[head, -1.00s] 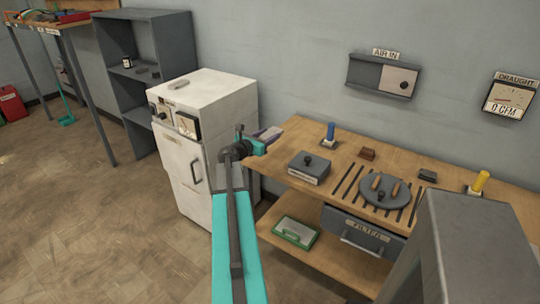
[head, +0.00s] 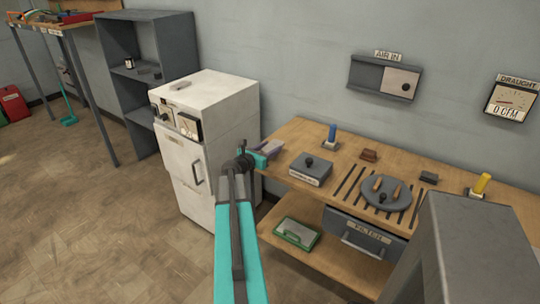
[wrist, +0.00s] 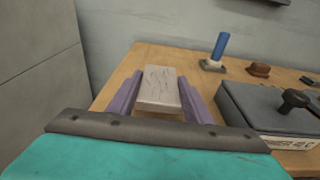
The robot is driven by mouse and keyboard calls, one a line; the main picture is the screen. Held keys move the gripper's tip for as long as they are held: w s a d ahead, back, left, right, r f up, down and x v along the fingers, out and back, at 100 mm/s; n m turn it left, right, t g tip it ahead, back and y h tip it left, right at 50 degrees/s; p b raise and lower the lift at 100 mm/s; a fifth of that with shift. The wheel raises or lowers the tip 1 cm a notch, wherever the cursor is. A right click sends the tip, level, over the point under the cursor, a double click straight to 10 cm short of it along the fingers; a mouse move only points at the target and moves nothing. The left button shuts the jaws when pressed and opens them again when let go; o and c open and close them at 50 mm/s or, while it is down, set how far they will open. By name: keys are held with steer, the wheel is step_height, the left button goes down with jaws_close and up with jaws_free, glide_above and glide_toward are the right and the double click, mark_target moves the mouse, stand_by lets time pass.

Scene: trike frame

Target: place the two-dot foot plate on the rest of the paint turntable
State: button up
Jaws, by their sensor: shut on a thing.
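My gripper (head: 272,148) is over the left end of the wooden bench, beside the white cabinet. In the wrist view its two purple fingers (wrist: 158,88) are shut on a pale grey-beige plate (wrist: 159,90) with dark scratch lines. No dots can be made out on the plate's visible face. The paint turntable (head: 398,203) is a round grey disc on the bench, right of my gripper and apart from it. Two tan-brown pieces and a dark knob stand on the disc. I cannot tell which part is its rest.
A grey box with a knob (head: 311,168) stands between my gripper and the turntable; it also shows in the wrist view (wrist: 262,105). Behind are a blue upright piece (head: 332,132) and a brown block (head: 369,155). Dark slots cross the bench. The white cabinet (head: 225,117) stands left.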

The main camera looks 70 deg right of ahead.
steer(key=shift+f, duration=1.75)
steer(key=shift+f, duration=0.2)
steer(key=o, duration=1.3)
steer(key=shift+c, duration=0.2)
steer(key=b+v, duration=0.2)
steer(key=v, duration=1.2)
